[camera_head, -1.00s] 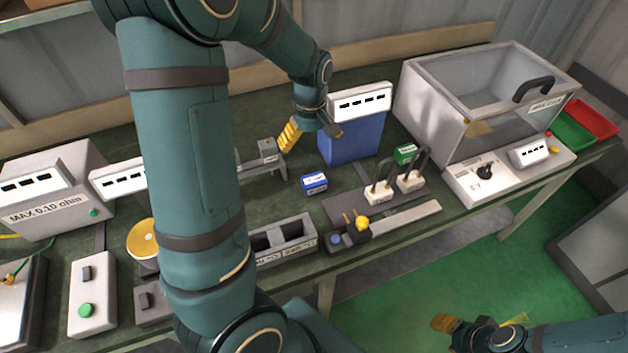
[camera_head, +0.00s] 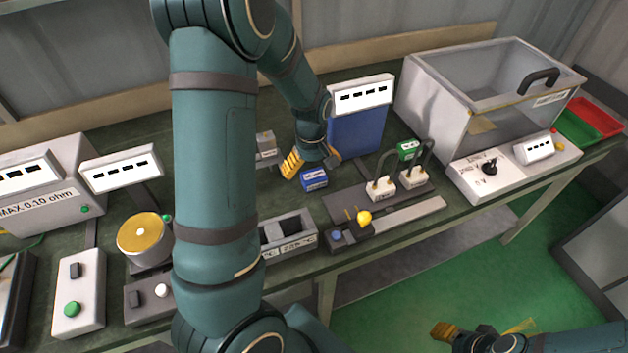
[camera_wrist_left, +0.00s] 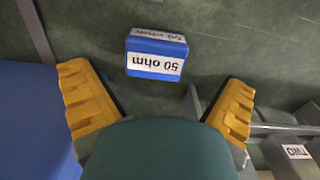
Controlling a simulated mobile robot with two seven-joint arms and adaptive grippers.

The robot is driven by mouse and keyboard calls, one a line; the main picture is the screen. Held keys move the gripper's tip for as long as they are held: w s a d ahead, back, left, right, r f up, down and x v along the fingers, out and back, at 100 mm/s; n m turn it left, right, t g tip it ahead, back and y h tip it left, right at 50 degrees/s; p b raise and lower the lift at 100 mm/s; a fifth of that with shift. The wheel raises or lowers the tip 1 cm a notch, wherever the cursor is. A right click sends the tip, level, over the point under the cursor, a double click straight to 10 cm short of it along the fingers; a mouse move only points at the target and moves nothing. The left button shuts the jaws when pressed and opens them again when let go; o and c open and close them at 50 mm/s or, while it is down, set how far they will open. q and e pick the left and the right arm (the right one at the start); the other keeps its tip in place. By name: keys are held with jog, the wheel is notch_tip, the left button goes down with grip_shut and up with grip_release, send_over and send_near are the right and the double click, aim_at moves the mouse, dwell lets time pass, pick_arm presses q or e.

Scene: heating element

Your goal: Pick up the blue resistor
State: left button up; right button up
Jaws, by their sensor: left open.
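The blue resistor (camera_head: 314,179) is a small block with white labels, lying on the green workbench. In the left wrist view it (camera_wrist_left: 156,53) shows a "50 ohm" label, upside down, and sits ahead of and between my fingers. My left gripper (camera_head: 312,162) is open and empty, with yellow-padded fingers, low over the bench close to the resistor. In the left wrist view the two fingertips of the left gripper (camera_wrist_left: 158,95) stand apart, with the resistor beyond them. My right gripper (camera_head: 462,332) is at the bottom right, away from the bench; its jaw state is unclear.
A blue unit with a white display (camera_head: 356,125) stands just behind the resistor. A dark fixture with two white plugs (camera_head: 398,184) and a green block (camera_head: 409,149) are to its right. A grey two-slot holder (camera_head: 288,236) is in front. A clear-walled box (camera_head: 440,105) stands farther right.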

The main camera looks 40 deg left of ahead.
aim_at(314, 175)
pick_arm(q)
jog(key=f, duration=0.2)
jog(key=f+b, duration=0.1)
jog(key=f, duration=0.2)
jog(key=shift+w+d, duration=0.15)
jog(key=shift+w, duration=0.05)
jog(key=shift+r, duration=0.1)
jog(key=shift+c, duration=0.3)
jog(key=c, duration=1.2)
